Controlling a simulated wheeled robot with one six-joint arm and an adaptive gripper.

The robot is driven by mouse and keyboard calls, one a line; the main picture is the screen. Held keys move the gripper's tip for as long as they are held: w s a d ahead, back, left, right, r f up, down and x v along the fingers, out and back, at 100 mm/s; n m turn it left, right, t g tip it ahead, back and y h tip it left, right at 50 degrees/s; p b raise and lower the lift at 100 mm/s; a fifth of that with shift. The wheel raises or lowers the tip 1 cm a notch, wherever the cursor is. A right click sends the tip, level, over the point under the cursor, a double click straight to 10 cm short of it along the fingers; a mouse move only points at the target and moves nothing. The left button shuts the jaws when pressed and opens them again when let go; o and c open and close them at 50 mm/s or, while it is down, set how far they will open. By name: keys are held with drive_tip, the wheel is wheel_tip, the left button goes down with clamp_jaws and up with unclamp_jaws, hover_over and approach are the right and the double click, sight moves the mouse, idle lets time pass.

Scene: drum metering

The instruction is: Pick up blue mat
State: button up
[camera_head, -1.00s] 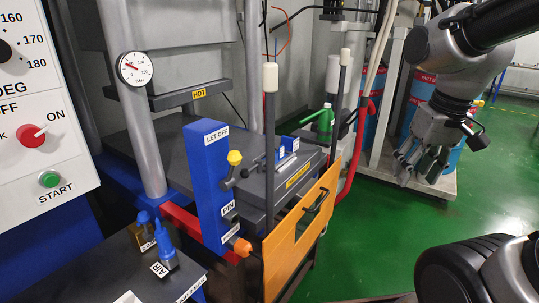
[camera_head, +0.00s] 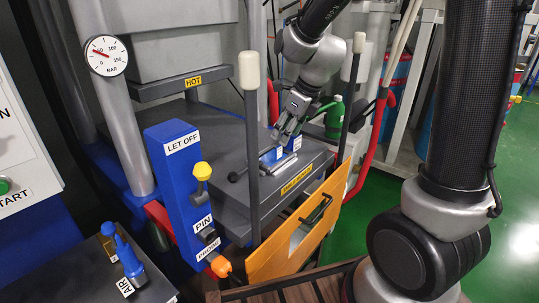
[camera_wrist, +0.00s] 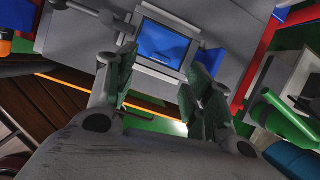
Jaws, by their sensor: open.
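The blue mat (camera_wrist: 162,45) lies flat in a shallow metal frame (camera_wrist: 178,68) on the grey press plate, in the wrist view. In the head view the metal frame (camera_head: 280,167) shows small beside a blue block, and I cannot clearly make out the mat in it. My gripper (camera_wrist: 160,82) is open and empty in the wrist view, its two green-padded fingers apart, with the frame and mat beyond their tips. In the head view my gripper (camera_head: 284,135) points down just above the blue block and frame.
The blue block (camera_wrist: 212,65) stands right beside the frame. A green bottle (camera_head: 333,120) and red pipe (camera_head: 378,140) stand to the right. Upright white-capped rods (camera_head: 251,140) and an orange panel (camera_head: 285,252) with a handle border the plate's front. A HOT-labelled slab (camera_head: 170,88) overhangs the left.

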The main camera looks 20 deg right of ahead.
sight(279, 146)
drive_tip(key=shift+m, duration=0.7)
drive_tip(key=x, duration=0.8)
drive_tip(key=shift+r, duration=0.1)
drive_tip(key=c, duration=1.1)
